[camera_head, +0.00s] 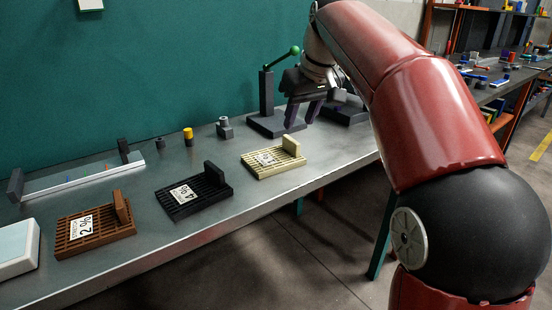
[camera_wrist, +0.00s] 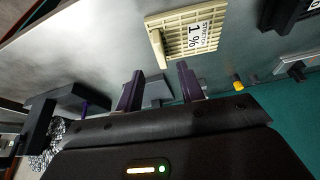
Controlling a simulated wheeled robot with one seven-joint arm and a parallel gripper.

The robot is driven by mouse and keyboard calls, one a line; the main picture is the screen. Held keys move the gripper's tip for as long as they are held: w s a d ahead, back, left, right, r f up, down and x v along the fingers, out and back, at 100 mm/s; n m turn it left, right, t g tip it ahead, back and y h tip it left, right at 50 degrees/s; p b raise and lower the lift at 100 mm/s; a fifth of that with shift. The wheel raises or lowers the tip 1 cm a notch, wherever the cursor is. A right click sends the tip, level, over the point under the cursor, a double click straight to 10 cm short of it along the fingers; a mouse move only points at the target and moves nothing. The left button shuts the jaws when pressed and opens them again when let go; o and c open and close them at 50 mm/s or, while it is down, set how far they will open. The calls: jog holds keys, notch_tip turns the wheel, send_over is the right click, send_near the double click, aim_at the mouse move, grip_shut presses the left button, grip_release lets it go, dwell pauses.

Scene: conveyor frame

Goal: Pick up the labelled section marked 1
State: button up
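The section marked 1 is a cream slatted grid with an upright end block and a white label. It lies on the metal bench (camera_head: 130,235) in the head view (camera_head: 273,160). In the wrist view the cream section (camera_wrist: 178,34) shows its label reading 1%. My gripper (camera_head: 303,112) is above the bench, behind and to the right of the cream section, apart from it. In the wrist view its two purple fingers (camera_wrist: 160,80) stand apart with nothing seen between them. A black section marked 4 (camera_head: 205,193) and a brown section marked 2 (camera_head: 115,227) lie further left.
A dark stand with a green-knobbed lever (camera_head: 267,95) is close behind my gripper. A grey fitting (camera_head: 224,128) and a yellow-topped cylinder (camera_head: 188,137) stand along the back. A long tray-like fixture (camera_head: 85,182) is at left. Bare bench separates the sections.

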aim_at(291, 139)
jog(key=b+x, duration=0.1)
jog(key=x, duration=0.6)
jog(key=shift+w+a+f, duration=0.25)
jog(key=shift+w+f, duration=0.05)
grip_shut()
